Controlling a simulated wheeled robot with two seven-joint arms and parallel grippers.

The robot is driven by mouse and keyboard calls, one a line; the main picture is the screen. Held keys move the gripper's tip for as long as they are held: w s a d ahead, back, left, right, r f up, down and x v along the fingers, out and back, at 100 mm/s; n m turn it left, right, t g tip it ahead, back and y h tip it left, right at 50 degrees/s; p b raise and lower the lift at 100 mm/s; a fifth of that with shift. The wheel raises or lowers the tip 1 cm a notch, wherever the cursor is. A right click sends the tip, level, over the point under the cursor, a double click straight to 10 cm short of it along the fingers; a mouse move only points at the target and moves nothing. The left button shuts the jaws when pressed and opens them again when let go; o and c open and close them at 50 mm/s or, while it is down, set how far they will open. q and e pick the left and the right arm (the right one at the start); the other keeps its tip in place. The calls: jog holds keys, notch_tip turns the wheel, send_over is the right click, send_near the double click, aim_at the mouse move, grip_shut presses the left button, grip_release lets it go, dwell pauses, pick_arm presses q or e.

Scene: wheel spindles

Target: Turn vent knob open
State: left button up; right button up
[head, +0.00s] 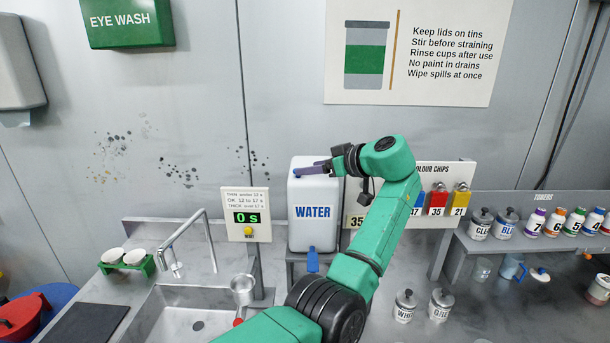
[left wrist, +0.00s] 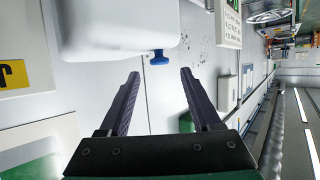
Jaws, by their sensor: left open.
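The white water container (head: 314,215) stands on a small stand against the wall, with a blue tap (head: 313,259) low on its front. My left gripper (head: 297,171) reaches in from the right at the container's top. In the left wrist view, the blue vent knob (left wrist: 159,57) sticks out from the edge of the white container (left wrist: 110,28). The two dark fingers of my left gripper (left wrist: 160,75) are open and empty. The knob shows between and just beyond their tips, with a gap on each side. In the head view the fingers seem to hide the knob. My right gripper is out of view.
A timer board (head: 246,214) reading 0 s stands left of the container, above the sink (head: 196,302). A metal cup (head: 243,290) is at the sink's right edge. A colour chip board (head: 440,175) and a shelf of toners (head: 545,238) are to the right.

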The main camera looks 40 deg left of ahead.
pick_arm(q)
jog(key=b+v, duration=0.2)
jog(key=v, duration=0.9)
jog(key=shift+b, duration=0.3)
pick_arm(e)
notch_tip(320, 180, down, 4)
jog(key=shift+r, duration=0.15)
pick_arm(q)
jog(key=shift+d, duration=0.1)
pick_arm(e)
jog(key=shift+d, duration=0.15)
